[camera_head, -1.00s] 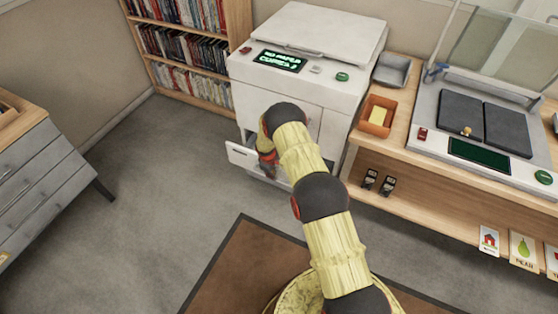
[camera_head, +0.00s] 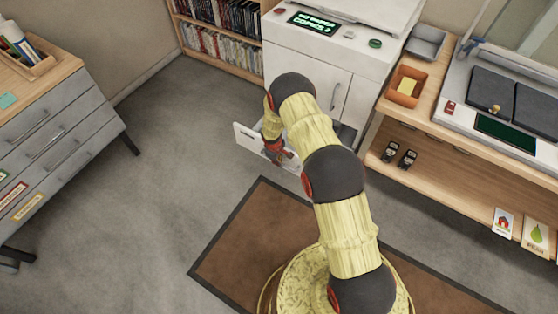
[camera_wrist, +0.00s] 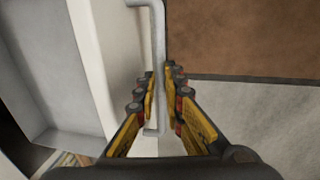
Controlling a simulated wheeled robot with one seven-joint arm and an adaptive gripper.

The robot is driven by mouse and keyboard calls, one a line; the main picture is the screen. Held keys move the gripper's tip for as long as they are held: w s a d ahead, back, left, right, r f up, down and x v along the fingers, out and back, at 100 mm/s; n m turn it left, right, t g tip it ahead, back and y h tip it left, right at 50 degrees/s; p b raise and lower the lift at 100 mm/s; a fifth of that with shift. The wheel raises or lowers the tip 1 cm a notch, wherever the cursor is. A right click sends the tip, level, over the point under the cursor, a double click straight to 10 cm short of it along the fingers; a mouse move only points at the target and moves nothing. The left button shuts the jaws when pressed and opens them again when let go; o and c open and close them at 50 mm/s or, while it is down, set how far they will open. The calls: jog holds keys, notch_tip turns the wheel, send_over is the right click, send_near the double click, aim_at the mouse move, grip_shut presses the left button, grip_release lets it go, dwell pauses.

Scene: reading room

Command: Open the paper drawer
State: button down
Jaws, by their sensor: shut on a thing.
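The white copier (camera_head: 300,62) stands at the back, its display reading "no paper". Its paper drawer (camera_head: 247,139) is pulled out at the bottom, partly hidden behind my arm. In the wrist view the drawer's pale front panel (camera_wrist: 97,45) stands beside the grey handle bar (camera_wrist: 158,25), with the hollow inside of the drawer at the left. My gripper (camera_head: 280,153) is at the drawer front. In the wrist view its fingers (camera_wrist: 163,80) lie on both sides of the handle, shut on it. I cannot see paper in the visible part of the drawer.
A brown mat (camera_head: 225,250) lies on the floor in front of the copier. A wooden bench (camera_head: 440,165) with an orange tray (camera_head: 407,87) stands at the right. A grey drawer cabinet (camera_head: 55,140) stands at the left. Grey floor between is clear.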

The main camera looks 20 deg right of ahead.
jog(key=c, duration=2)
grip_release()
jog(key=shift+o, duration=0.6)
notch_tip(320, 180, up, 12)
jog(key=s+a, duration=0.1)
jog(key=shift+s+a+f, duration=0.15)
jog(key=shift+s+a, duration=0.05)
jog(key=shift+a, duration=0.2)
